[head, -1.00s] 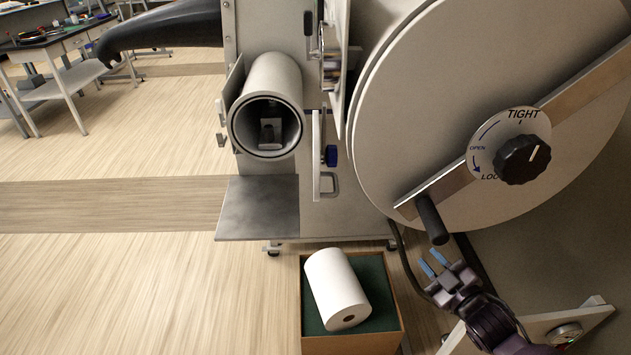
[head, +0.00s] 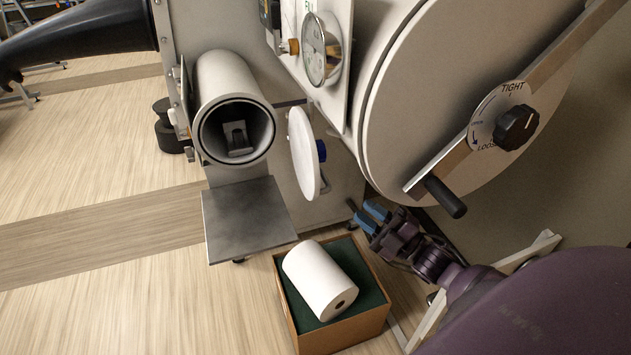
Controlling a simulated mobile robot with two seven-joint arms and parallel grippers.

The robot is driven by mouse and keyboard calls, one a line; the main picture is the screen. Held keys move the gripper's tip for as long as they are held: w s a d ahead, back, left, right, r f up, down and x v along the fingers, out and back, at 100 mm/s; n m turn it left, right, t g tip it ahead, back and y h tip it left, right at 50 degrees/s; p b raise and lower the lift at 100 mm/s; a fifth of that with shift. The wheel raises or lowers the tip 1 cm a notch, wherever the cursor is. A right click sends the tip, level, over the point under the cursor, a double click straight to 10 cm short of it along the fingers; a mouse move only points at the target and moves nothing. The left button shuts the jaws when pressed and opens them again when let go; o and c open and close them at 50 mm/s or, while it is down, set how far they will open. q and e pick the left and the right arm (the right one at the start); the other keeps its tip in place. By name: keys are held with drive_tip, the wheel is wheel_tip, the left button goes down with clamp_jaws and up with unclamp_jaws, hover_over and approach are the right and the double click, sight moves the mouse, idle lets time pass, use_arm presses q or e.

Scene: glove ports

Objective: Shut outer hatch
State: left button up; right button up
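A larger round hatch (head: 440,110) is at the right, with a black dial (head: 516,127) and a bar ending in a black handle (head: 445,196). I cannot tell from the frame which one is called outer. My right gripper (head: 371,214) has blue fingertips apart, with nothing between them. It is below and right of the small door, left of the black handle, touching neither. My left gripper is out of view.
A grey shelf (head: 248,222) juts out below the tube. An open box (head: 350,331) with green lining holds a white roll (head: 320,281), below my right gripper. A gauge (head: 320,48) is above the small door. A black glove (head: 75,38) sticks out at upper left.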

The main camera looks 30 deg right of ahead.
sight(329, 183)
drive_tip(key=shift+p+x, duration=0.6)
drive_tip(key=shift+x, duration=4.65)
drive_tip(key=shift+r, duration=0.1)
drive_tip(key=shift+c, duration=0.3)
clamp_jaws()
